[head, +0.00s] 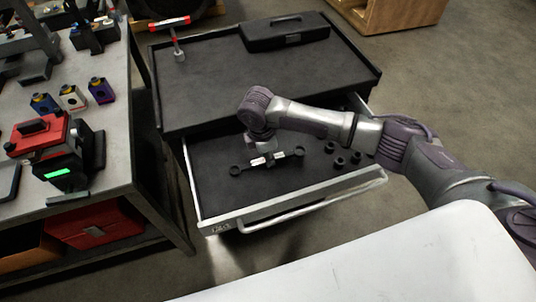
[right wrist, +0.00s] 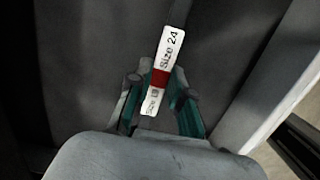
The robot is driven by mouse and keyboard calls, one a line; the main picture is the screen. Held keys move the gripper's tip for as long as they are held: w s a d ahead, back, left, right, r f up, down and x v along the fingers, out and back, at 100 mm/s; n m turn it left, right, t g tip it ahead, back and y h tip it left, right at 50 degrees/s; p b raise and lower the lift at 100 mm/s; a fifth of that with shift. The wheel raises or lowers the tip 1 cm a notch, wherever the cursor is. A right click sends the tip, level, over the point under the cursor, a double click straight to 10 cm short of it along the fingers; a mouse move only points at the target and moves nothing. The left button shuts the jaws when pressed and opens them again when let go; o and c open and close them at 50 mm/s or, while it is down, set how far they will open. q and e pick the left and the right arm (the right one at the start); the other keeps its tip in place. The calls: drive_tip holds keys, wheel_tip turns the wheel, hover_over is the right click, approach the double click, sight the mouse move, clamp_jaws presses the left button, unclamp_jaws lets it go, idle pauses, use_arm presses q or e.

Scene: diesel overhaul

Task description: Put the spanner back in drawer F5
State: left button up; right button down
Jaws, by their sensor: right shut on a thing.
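The spanner (head: 236,170) is dark, with round ends and a white label with a red band. It is at the open drawer (head: 215,191), whose front bears a small marking I cannot read surely. My right gripper (head: 268,159) reaches down over the drawer and is shut on the spanner's middle. In the right wrist view, the gripper (right wrist: 160,84) has its two fingers on either side of the labelled handle (right wrist: 170,45), which reads "Size 24". I cannot tell whether the spanner touches the drawer floor. My left gripper is not in view.
Several small dark sockets (head: 339,162) lie right of the spanner in the drawer. The cabinet top (head: 210,90) carries a black case (head: 285,32) and a red-and-metal tool (head: 176,38). A workbench (head: 118,130) with a red device (head: 42,137) stands at left.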

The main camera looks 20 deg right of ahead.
drive_tip(key=shift+f+b, duration=0.45)
drive_tip(key=shift+f, duration=0.6)
drive_tip(key=c, duration=1)
unclamp_jaws()
drive_tip(key=r, duration=0.4)
drive_tip(key=a+r, duration=0.1)
drive_tip(key=r, duration=0.6)
drive_tip(key=shift+s+a+r, duration=0.15)
drive_tip(key=shift+a+r, duration=0.2)
drive_tip(key=shift+r, duration=0.05)
